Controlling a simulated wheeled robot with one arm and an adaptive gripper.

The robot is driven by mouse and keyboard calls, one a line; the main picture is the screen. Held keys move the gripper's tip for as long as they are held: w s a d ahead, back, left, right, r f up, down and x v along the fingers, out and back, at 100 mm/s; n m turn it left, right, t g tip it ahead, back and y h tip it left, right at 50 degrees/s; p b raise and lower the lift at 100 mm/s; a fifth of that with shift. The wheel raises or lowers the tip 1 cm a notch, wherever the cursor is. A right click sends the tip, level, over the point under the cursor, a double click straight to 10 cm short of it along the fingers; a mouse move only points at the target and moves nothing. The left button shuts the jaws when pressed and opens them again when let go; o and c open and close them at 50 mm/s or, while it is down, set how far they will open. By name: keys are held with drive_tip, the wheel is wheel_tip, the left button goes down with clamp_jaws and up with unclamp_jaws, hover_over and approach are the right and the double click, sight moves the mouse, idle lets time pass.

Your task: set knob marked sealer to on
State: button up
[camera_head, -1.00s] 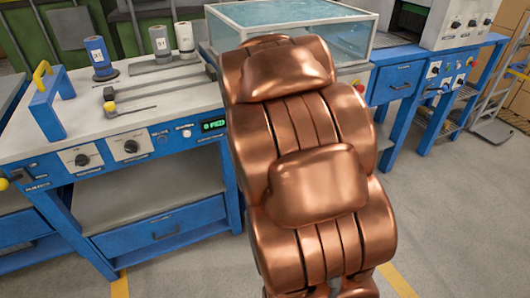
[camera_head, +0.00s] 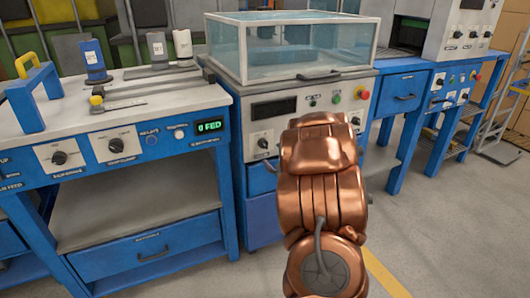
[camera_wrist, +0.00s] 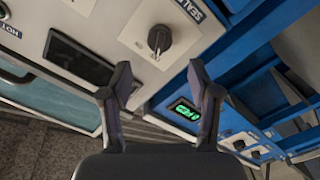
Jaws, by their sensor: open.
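The knob (camera_wrist: 160,40) is dark and round with a pale pointer line, on a white plate whose label appears to read sealer, seen rotated in the wrist view. In the head view a small dark knob (camera_head: 263,143) sits on the front panel below the glass-covered case, left of my arm. My gripper (camera_wrist: 160,82) is open and empty, its two fingers apart with the knob ahead of and above the gap in the picture. They look clear of it. In the head view my copper arm hides the gripper. The lettering of the knob's positions is too small to read.
The glass-covered case (camera_head: 295,45) tops this machine, with a dark display (camera_head: 274,109) and a red button (camera_head: 362,94) on its panel. Left is a blue bench with two larger knobs (camera_head: 59,158) and a green display (camera_head: 209,127). Open floor lies at lower right.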

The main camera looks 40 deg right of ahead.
sight(265, 146)
drive_tip(key=shift+b+x, duration=0.65)
drive_tip(key=shift+x, duration=3.1)
drive_tip(key=c, duration=1.1)
